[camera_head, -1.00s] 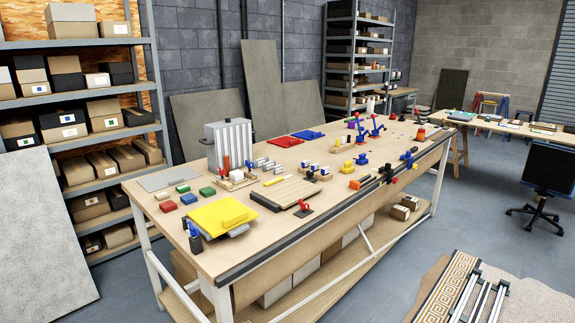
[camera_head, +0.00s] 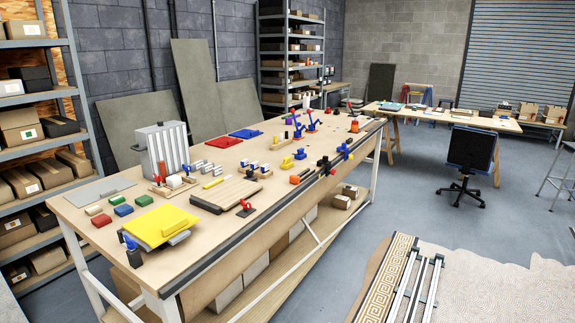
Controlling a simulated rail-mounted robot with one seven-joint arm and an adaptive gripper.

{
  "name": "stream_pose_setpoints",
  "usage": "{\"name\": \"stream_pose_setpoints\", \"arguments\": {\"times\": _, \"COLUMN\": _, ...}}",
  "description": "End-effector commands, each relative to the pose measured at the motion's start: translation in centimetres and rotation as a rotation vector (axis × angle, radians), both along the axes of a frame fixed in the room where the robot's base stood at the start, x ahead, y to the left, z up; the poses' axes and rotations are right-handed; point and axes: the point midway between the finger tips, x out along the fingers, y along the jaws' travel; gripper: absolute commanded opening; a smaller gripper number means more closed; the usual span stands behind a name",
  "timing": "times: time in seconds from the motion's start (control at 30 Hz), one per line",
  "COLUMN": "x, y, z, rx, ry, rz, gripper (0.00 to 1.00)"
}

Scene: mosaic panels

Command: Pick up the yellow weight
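Several yellow things lie on the long wooden workbench (camera_head: 120,262). A small yellow piece (camera_head: 287,163), which looks like the yellow weight, sits near the middle of the bench, just left of a similar blue piece (camera_head: 300,154). It is too small to make out in detail. My gripper is not in view.
A ribbed grey metal box (camera_head: 163,150) and small coloured blocks (camera_head: 123,210) stand on the bench. Blue and red clamps (camera_head: 345,152) line its right edge. Shelves stand behind. An office chair (camera_head: 468,165) and a patterned mat (camera_head: 385,275) are at right. Grey floor between is clear.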

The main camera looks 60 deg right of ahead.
Motion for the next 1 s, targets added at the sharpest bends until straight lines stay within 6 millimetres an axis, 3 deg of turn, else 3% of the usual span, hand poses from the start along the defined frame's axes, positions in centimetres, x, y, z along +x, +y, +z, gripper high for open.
{"name": "stream_pose_setpoints", "arguments": {"times": 0.27, "x": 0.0, "y": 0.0, "z": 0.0, "rx": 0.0, "ry": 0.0, "rz": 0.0, "gripper": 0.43}}
{"name": "stream_pose_setpoints", "arguments": {"times": 0.63, "x": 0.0, "y": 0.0, "z": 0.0, "rx": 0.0, "ry": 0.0, "rz": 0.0, "gripper": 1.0}}
{"name": "stream_pose_setpoints", "arguments": {"times": 1.0, "x": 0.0, "y": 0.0, "z": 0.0, "rx": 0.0, "ry": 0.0, "rz": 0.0, "gripper": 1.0}}
